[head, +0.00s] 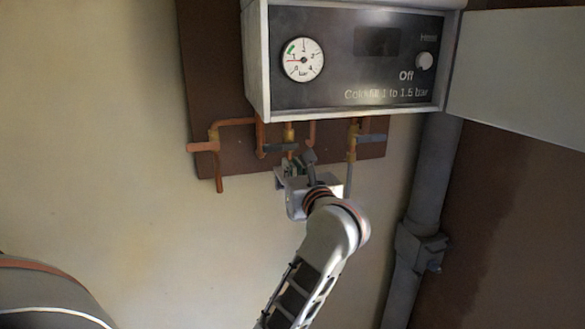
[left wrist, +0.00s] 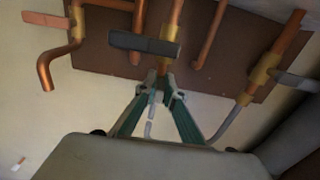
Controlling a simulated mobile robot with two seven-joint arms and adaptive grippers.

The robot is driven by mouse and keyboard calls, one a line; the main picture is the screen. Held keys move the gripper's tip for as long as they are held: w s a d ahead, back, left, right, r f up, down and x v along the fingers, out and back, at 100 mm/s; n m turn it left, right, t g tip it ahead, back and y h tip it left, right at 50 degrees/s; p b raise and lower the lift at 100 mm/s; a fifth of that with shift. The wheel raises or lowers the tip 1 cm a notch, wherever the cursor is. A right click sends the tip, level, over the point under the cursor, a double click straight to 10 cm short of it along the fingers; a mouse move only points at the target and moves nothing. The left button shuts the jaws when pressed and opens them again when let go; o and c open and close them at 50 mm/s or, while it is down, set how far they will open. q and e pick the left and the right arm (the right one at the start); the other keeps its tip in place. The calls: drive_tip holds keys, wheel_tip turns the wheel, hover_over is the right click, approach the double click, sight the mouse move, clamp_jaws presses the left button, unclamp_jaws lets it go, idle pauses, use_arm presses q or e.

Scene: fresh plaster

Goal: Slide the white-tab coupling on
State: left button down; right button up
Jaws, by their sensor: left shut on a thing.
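My left gripper (head: 291,166) is below the pipework under the boiler, with its arm rising from the bottom of the head view. In the left wrist view, the green-lined fingers (left wrist: 163,90) close together on a small grey-white piece, which I take to be the coupling (left wrist: 152,94). The fingers hide most of it, and I cannot make out its white tab. A thin grey hose (left wrist: 149,128) hangs between the fingers. The copper pipe with a brass fitting (left wrist: 164,68) comes down just above the fingertips. I cannot tell whether coupling and pipe touch. My right gripper is not in view.
The boiler (head: 370,110) with its gauge (head: 302,60) is overhead. A dark lever (left wrist: 143,43) crosses close above the fingers. Copper pipes (left wrist: 47,72) hang at both sides. A grey hose (left wrist: 231,123) runs at right. A thick grey pipe (head: 430,190) stands further right.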

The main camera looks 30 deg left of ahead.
use_arm(q)
drive_tip(key=c, duration=2.1)
unclamp_jaws()
drive_tip(key=shift+r, duration=0.35)
drive_tip(key=shift+c, duration=0.2)
drive_tip(key=shift+f, duration=0.1)
drive_tip(key=shift+f, duration=0.15)
